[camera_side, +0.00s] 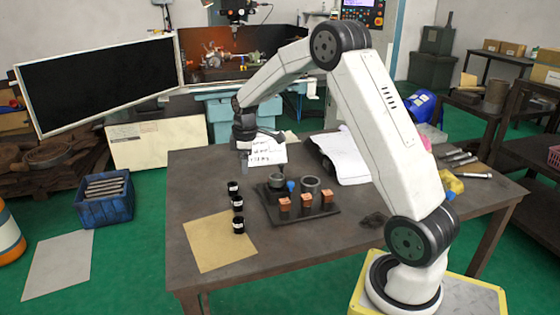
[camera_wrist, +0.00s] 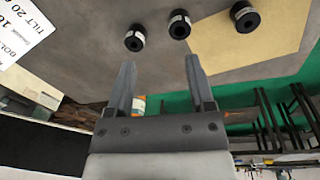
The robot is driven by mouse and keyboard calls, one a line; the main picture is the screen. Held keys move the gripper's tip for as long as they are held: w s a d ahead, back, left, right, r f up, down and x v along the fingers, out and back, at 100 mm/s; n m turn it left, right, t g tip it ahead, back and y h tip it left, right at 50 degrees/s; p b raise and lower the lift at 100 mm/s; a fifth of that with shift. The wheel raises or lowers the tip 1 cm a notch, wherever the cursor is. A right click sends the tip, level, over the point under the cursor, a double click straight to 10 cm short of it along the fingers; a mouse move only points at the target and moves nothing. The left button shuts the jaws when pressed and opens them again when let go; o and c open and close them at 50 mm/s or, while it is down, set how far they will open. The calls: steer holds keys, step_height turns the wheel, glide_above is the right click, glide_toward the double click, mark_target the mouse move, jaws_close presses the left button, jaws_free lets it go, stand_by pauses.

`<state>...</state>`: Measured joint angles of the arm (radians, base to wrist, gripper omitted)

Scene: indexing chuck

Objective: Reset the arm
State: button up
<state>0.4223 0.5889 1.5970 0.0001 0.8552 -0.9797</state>
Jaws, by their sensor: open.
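Several black cylinders with white bands stand in a row on the table, the middle one (camera_side: 237,203) in front of my gripper. In the wrist view they appear beyond the fingertips, the middle one (camera_wrist: 179,24) roughly ahead of the gap. My arm arches up from its base at the right and down to the table.
A dark plate (camera_side: 300,221) carries copper-coloured blocks (camera_side: 284,204), grey round parts (camera_side: 310,185) and a blue piece (camera_side: 291,186). A tan sheet (camera_side: 220,241) lies at the left front. Tools (camera_side: 460,160) and a yellow item (camera_side: 449,183) lie at the right.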

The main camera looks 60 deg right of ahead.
steer(key=s+a+f+m+t, duration=0.1)
steer(key=s+a+m, duration=0.5)
steer(key=s+a, duration=1.2)
steer(key=a+f, duration=0.1)
steer(key=a, duration=0.2)
steer(key=shift+s+f+t, duration=0.2)
steer(key=shift+s+t, duration=0.1)
steer(key=shift+s, duration=0.1)
